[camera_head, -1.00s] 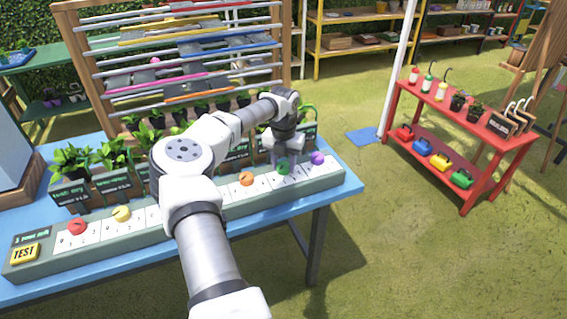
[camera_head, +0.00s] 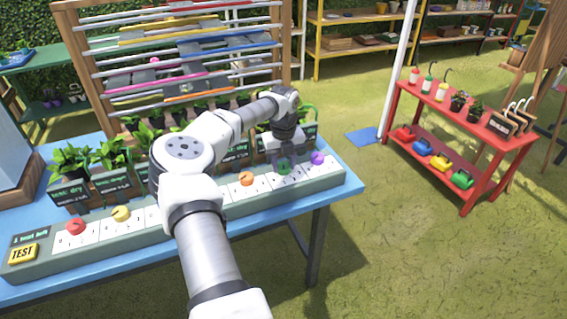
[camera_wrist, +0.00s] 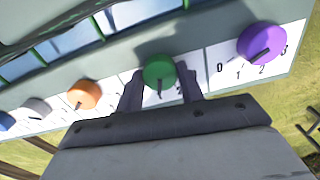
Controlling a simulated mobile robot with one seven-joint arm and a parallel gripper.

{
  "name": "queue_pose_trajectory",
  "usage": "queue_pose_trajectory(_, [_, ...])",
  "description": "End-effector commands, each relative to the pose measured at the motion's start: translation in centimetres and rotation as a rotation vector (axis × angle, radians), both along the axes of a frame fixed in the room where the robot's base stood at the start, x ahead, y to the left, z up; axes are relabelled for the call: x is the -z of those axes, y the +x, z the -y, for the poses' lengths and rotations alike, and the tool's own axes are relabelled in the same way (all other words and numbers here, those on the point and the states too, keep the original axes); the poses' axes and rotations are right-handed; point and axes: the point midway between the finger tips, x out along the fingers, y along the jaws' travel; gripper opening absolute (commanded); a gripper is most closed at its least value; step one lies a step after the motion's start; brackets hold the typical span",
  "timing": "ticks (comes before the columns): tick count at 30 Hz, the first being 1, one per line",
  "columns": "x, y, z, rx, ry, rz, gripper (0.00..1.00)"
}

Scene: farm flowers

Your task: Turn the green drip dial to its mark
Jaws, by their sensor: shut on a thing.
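My gripper (camera_wrist: 160,88) is shut on the dial, one finger on each side. The white scale plate below the dial is partly hidden by the fingers, so the mark it points at cannot be read for sure. The grey panel (camera_head: 150,238) runs along the front of the blue table (camera_head: 343,190).
A purple dial (camera_wrist: 262,43) stands right of the green one, an orange dial (camera_wrist: 84,94) left. Red (camera_head: 76,227) and yellow (camera_head: 121,213) dials and a yellow TEST button (camera_head: 22,252) are further left. Potted plants with signs stand behind the panel.

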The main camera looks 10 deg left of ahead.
Motion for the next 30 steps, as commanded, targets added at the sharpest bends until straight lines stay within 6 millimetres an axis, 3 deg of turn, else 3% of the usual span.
queue_pose_trajectory(13, [-0.14, 0.10, -0.04, -0.011, 0.001, 0.004, 0.15])
queue_pose_trajectory(14, [-0.15, 0.11, -0.05, -0.011, 0.001, 0.004, 0.40])
queue_pose_trajectory(18, [-0.11, 0.08, -0.03, -0.011, 0.001, 0.003, 0.58])
queue_pose_trajectory(30, [-0.72, 0.06, -0.06, -0.011, 0.001, 0.002, 0.59])
